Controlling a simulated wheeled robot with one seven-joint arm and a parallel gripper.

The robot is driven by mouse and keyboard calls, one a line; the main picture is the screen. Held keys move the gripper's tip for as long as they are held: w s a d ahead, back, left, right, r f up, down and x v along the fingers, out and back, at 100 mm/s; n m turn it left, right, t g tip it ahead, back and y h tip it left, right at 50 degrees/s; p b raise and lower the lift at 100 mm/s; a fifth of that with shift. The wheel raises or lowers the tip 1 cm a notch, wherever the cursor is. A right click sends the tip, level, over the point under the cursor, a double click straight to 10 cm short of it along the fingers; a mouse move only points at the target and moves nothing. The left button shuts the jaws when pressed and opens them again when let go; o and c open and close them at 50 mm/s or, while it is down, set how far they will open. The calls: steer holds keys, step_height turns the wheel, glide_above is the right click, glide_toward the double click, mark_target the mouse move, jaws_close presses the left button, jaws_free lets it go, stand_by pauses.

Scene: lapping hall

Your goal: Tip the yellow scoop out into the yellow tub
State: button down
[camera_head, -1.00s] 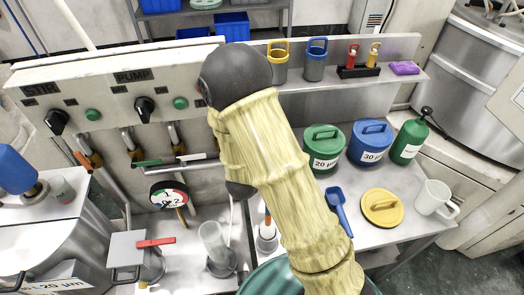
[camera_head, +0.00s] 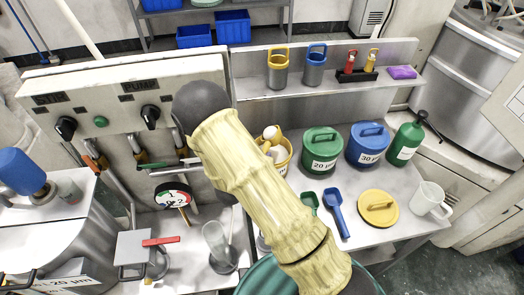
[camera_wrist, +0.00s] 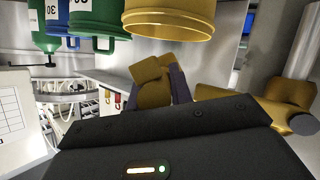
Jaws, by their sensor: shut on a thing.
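The open yellow tub (camera_head: 284,170) stands on the bench, partly hidden behind my arm. It also shows upside down at the top of the wrist view (camera_wrist: 168,22). In the wrist view my gripper (camera_wrist: 160,88) is shut on the yellow scoop (camera_wrist: 152,94), with dark fingers beside it. The scoop is near the tub in that view, apart from its wall. In the head view a pale, yellowish shape shows at the tub's rim; I cannot tell which part it is. Any load in the scoop cannot be made out. The yellow lid (camera_head: 378,208) lies on the bench.
Green (camera_head: 322,150) and blue (camera_head: 368,145) lidded tubs stand right of the yellow tub. A blue scoop (camera_head: 336,213), green scoop (camera_head: 310,201), white mug (camera_head: 429,199) and green bottle (camera_head: 406,143) are on the bench. A shelf runs behind; the control panel is left.

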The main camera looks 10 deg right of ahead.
steer(key=shift+r+n+h+p, duration=0.25)
steer(key=shift+n+h+p, duration=0.15)
steer(key=shift+n+p, duration=0.2)
steer(key=shift+a+f+n+g+h+p, duration=0.2)
steer(key=shift+n+g+h+p, duration=0.15)
steer(key=shift+n+h, duration=0.4)
steer(key=n, duration=0.1)
steer(key=n+h, duration=0.1)
steer(key=n, duration=0.1)
steer(key=shift+f+n+h, duration=0.25)
steer(key=shift+n, duration=0.1)
steer(key=shift+n+h, duration=0.4)
steer(key=shift+n, duration=0.6)
